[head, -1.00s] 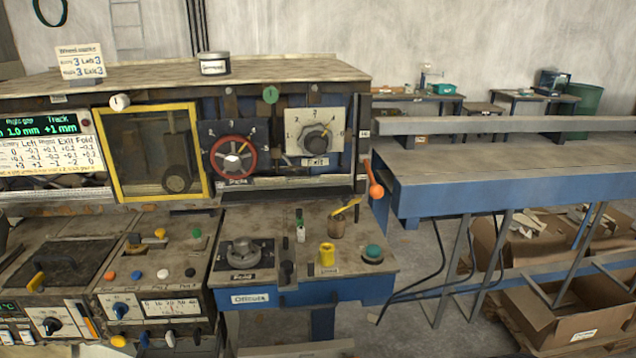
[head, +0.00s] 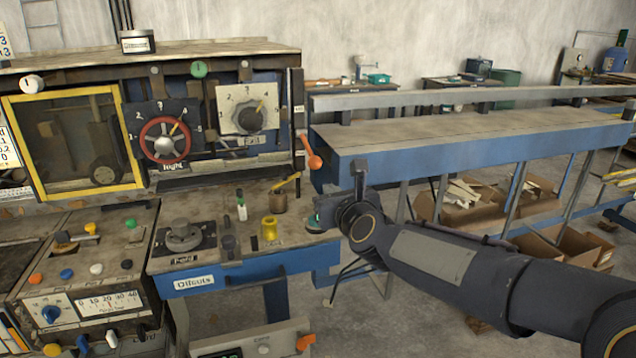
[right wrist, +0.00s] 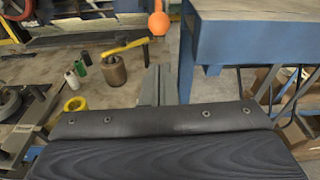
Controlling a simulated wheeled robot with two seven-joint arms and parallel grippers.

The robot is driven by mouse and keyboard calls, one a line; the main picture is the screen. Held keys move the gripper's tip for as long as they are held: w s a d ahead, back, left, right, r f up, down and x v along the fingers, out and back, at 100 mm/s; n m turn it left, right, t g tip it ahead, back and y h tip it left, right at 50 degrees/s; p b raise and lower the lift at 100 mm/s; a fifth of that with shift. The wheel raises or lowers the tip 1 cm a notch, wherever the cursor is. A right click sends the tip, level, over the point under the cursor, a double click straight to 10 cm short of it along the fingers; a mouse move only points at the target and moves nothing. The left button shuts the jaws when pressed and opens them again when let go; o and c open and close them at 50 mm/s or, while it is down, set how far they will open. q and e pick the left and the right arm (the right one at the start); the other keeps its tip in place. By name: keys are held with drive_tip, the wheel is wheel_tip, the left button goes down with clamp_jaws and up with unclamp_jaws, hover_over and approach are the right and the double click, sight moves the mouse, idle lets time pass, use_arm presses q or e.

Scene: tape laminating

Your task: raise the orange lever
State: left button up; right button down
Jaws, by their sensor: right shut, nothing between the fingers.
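The orange lever (head: 314,162) is on the right end of the machine's upright panel, and its round orange knob hangs down from the pivot. The knob (right wrist: 159,22) also shows at the top middle of the right wrist view, partly cut by the frame edge. My left gripper is not in view.
A blue-sided bench (head: 440,145) stands close to the right of the lever. Cardboard boxes lie under the bench.

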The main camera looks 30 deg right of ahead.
sight(308, 149)
drive_tip(key=shift+w+d, duration=0.15)
drive_tip(key=shift+w, duration=0.2)
drive_tip(key=p+x, duration=0.3)
drive_tip(key=x, duration=0.5)
drive_tip(key=shift+w+d+f+p, duration=0.2)
drive_tip(key=shift+w+p, duration=0.2)
drive_tip(key=shift+w, duration=0.2)
drive_tip(key=shift+a+r, duration=0.1)
